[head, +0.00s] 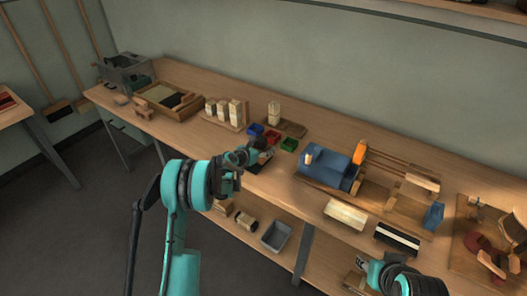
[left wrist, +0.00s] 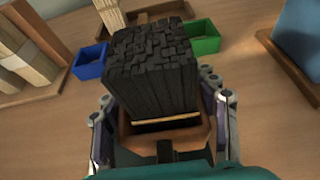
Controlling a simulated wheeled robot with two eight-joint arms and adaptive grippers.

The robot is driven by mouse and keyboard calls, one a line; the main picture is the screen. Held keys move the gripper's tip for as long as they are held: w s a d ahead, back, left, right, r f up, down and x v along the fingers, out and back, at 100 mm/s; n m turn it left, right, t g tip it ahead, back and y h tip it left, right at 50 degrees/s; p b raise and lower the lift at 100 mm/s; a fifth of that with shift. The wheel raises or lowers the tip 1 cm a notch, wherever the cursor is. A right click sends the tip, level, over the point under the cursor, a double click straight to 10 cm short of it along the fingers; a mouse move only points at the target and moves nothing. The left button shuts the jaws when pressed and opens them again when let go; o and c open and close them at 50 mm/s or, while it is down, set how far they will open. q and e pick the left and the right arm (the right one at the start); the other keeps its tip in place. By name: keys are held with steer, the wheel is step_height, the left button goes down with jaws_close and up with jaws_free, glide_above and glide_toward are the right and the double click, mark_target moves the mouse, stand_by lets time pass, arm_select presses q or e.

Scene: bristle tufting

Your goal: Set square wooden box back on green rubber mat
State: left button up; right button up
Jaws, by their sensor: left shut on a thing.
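The square wooden box (left wrist: 192,136) is brown and holds an upright bundle of black bristles (left wrist: 150,68). My left gripper (head: 260,152) is shut on the box, with one finger on each side in the left wrist view (left wrist: 163,128). In the head view the gripper hides most of the box, near the front edge of the bench. A dull green flat surface (head: 167,93) lies in a wooden tray at the back left; I cannot tell whether it is the green rubber mat. My right gripper (head: 366,270) is at the lower right, its jaws unclear.
Small blue (head: 256,130), red (head: 272,136) and green (head: 289,144) bins stand just beyond the left gripper. A rack of pale bundles (head: 224,112) stands to their left. A blue block fixture (head: 330,168) is to the right. Bare bench lies left of the gripper.

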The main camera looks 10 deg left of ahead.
arm_select(q)
steer(key=shift+f, duration=0.2)
steer(key=o, duration=1.3)
steer(key=shift+c, duration=0.2)
